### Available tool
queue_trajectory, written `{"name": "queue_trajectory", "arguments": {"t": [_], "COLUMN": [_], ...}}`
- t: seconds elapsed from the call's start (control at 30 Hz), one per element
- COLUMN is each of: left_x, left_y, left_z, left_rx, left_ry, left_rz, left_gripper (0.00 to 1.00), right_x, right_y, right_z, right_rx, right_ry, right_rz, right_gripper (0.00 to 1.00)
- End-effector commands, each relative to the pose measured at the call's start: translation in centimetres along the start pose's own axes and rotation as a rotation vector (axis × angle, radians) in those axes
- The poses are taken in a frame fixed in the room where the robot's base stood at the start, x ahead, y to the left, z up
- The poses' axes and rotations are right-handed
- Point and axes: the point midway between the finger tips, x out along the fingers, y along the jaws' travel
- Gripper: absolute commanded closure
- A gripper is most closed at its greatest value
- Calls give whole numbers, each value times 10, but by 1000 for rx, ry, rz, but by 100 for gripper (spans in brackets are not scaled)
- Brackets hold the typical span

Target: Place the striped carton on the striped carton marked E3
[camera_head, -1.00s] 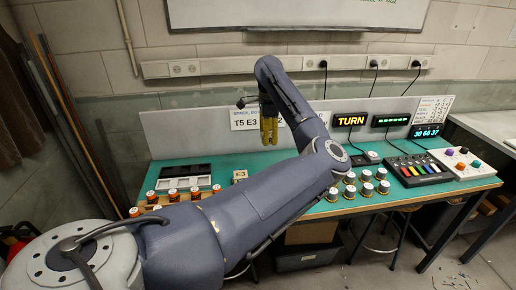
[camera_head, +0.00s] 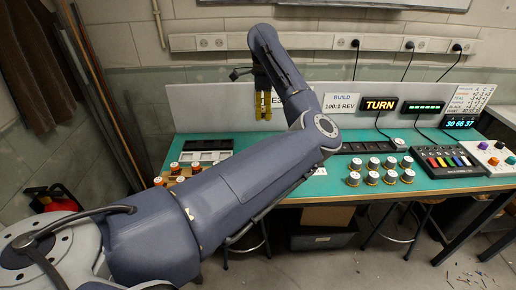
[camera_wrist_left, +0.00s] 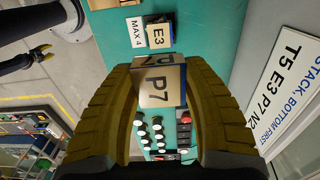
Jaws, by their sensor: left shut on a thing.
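My left gripper (camera_head: 265,108) is shut on a pale carton with dark bands marked P7 (camera_wrist_left: 160,86), which fills the gap between its yellow fingers in the wrist view. In the head view the fingers point down in front of the back panel, and the carton cannot be made out. The carton marked E3 (camera_wrist_left: 159,36) lies above P7 in the wrist view, on the green bench, beside a MAX 4 card (camera_wrist_left: 135,32). The two cartons look apart. My arm hides E3 in the head view. A small yellow-tipped dark shape (camera_wrist_left: 40,51) may be my right gripper.
Several cans (camera_head: 372,178) stand right of my left arm. A dark-slotted tray (camera_head: 207,145) and orange-sided cans lie left of it. The back panel carries a stacking-order sign (camera_wrist_left: 293,87) reading T5 E3 P7 N2. A keyed console (camera_head: 445,160) stands farther right.

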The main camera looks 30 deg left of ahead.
Motion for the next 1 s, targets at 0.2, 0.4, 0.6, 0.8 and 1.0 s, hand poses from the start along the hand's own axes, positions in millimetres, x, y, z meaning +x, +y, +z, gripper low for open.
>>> {"name": "queue_trajectory", "arguments": {"t": [0.2, 0.4, 0.6, 0.8, 1.0], "left_x": [52, 92, 117, 125, 148], "left_y": [0, 0, 0, -1, 0], "left_z": [3, 2, 1, 1, 2], "left_rx": [-3, -2, -2, -1, -2], "left_ry": [-5, -4, -1, -1, -3], "left_rz": [2, 1, 0, -1, 0], "left_gripper": [82, 82, 82, 82, 82], "right_x": [0, 0, 0, 0, 0], "right_y": [-2, 0, 0, 0, 0], "right_z": [5, 1, -2, -2, -2], "right_rx": [-1, -1, -1, -1, -1], "right_ry": [-7, -2, 1, 2, 2], "right_rz": [-2, 0, 0, 0, 0], "right_gripper": [56, 56, 56, 56, 56]}}
